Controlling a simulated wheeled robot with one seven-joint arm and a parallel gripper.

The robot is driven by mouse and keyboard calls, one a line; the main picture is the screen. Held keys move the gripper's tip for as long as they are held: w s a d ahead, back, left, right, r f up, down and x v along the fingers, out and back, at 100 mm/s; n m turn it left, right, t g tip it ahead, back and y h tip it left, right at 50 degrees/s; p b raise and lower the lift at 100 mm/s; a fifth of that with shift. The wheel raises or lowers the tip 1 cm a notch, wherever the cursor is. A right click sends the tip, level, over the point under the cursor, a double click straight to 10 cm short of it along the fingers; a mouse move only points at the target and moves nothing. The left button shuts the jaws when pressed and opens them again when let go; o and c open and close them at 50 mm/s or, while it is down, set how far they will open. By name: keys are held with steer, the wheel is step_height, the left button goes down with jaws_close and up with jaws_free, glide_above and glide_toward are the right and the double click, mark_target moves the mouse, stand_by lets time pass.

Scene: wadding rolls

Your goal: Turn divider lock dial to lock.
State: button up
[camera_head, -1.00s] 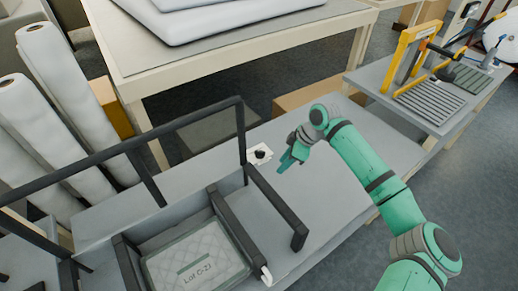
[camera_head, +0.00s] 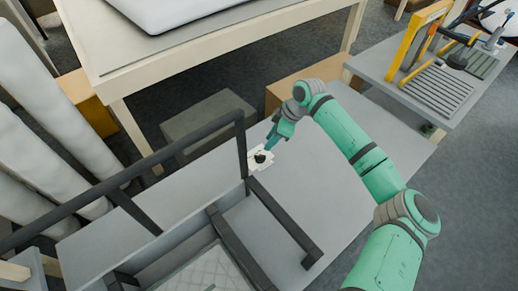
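The divider lock dial (camera_head: 260,157) is a small black knob on a white plate (camera_head: 254,166), beside the foot of the dark upright post. My gripper (camera_head: 270,145) is at the dial's upper right, with its teal fingers pointing down toward it. The fingertips look very close to the dial; I cannot tell whether they touch it. The fingers are small and overlap in this view, so their opening does not show. The dial's marking cannot be read.
A dark frame (camera_head: 240,150) with rails stands left of the dial. A low bar (camera_head: 285,225) runs over the grey bench (camera_head: 340,190). White rolls (camera_head: 40,120) stand at the left. A yellow-framed tool (camera_head: 418,40) sits on the right-hand table. The bench right of the dial is clear.

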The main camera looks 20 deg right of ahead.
mark_target(260, 155)
steer(key=x, duration=0.8)
steer(key=shift+s, duration=0.4)
steer(key=shift+w+a+f, duration=0.15)
steer(key=shift+f, duration=0.4)
jaws_close()
